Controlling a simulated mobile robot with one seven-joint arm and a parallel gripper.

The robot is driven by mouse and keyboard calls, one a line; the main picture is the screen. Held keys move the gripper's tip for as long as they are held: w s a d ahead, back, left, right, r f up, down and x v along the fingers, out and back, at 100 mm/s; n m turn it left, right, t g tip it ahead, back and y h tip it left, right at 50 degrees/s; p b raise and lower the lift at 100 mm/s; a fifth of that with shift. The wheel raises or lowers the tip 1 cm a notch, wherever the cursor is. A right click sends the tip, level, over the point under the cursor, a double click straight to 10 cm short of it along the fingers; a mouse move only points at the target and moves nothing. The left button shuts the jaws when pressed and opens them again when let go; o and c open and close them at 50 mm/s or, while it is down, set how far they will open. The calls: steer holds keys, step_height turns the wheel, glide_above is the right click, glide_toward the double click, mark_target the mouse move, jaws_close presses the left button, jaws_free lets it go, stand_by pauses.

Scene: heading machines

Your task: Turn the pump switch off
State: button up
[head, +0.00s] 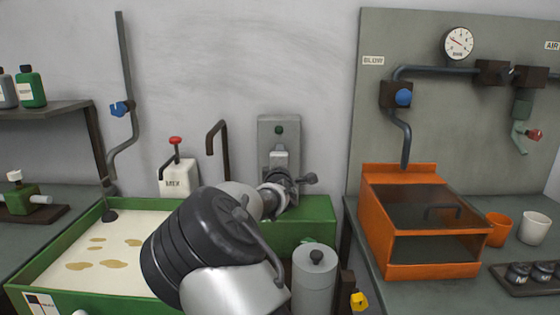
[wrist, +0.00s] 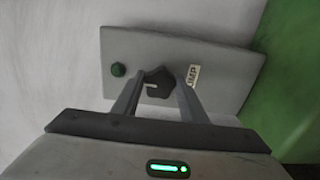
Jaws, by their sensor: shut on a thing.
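The pump switch is a dark knob (wrist: 157,79) on a grey plate (wrist: 220,72) in the wrist view. My arm hides the knob there.
The green tank (head: 40,296) of milky liquid lies below left, with a dark bent pipe (head: 218,135) and a red-topped white container (head: 177,177) behind it. A grey cylinder (head: 313,284) stands at front. An orange box (head: 382,235) is on the right bench.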

stand_by(0.4)
steer(key=o, duration=1)
steer(key=shift+o, duration=0.2)
steer(key=s+p, duration=0.2)
steer(key=s, duration=1.5)
steer(key=shift+s, duration=0.2)
